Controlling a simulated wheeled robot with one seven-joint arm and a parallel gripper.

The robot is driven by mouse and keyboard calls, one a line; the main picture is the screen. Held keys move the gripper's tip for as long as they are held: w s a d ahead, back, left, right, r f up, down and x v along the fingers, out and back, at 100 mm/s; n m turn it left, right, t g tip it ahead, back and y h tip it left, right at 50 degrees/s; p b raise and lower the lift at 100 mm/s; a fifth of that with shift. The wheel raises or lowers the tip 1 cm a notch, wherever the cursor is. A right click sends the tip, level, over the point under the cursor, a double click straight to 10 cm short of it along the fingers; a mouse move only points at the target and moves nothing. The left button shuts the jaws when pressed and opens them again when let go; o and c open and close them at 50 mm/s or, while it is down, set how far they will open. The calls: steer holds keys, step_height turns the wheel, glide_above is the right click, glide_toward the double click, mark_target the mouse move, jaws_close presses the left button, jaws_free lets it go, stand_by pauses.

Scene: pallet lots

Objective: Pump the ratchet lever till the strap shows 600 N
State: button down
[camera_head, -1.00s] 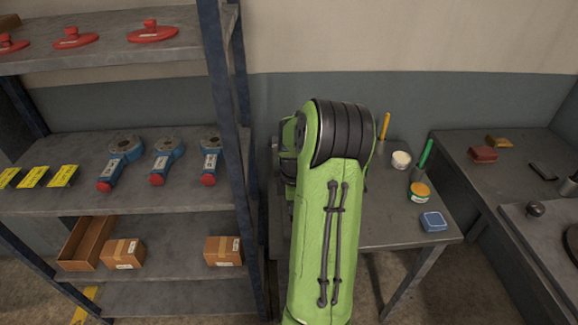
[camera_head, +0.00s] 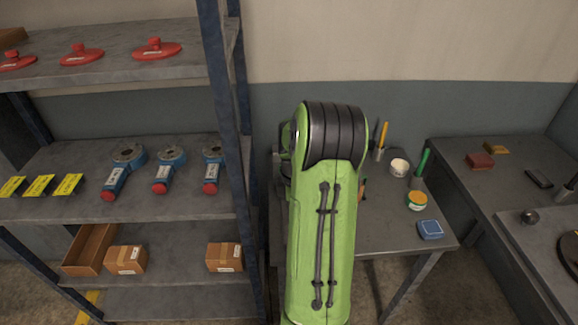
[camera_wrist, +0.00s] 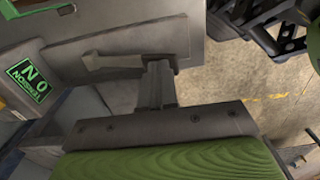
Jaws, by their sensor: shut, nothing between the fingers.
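In the wrist view a small display (camera_wrist: 35,79) with green markings on a dark ground reads 0 N with the word TENSION, seen turned over. It sits at the left end of a grey metal body (camera_wrist: 130,42). A short grey bar (camera_wrist: 112,62), perhaps the ratchet lever, lies along that body. My gripper (camera_wrist: 158,72) appears as a grey post rising from a screwed plate, its fingers shut and empty, close to the bar's right end. I cannot tell whether they touch. No strap can be made out. In the head view my green arm hides the gripper.
In the head view a shelf (camera_head: 180,210) with blue tools (camera_head: 166,169) and cardboard boxes (camera_head: 126,259) stands left. A grey table (camera_head: 385,235) behind my arm holds an orange-lidded jar (camera_head: 417,200) and blue box (camera_head: 430,229). Another bench (camera_head: 460,185) stands right.

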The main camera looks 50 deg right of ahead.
step_height(320, 180, up, 7)
steer(key=p, duration=0.5)
steer(key=shift+w+d, duration=0.15)
steer(key=shift+f, duration=0.1)
steer(key=shift+p, duration=0.3)
stand_by(0.6)
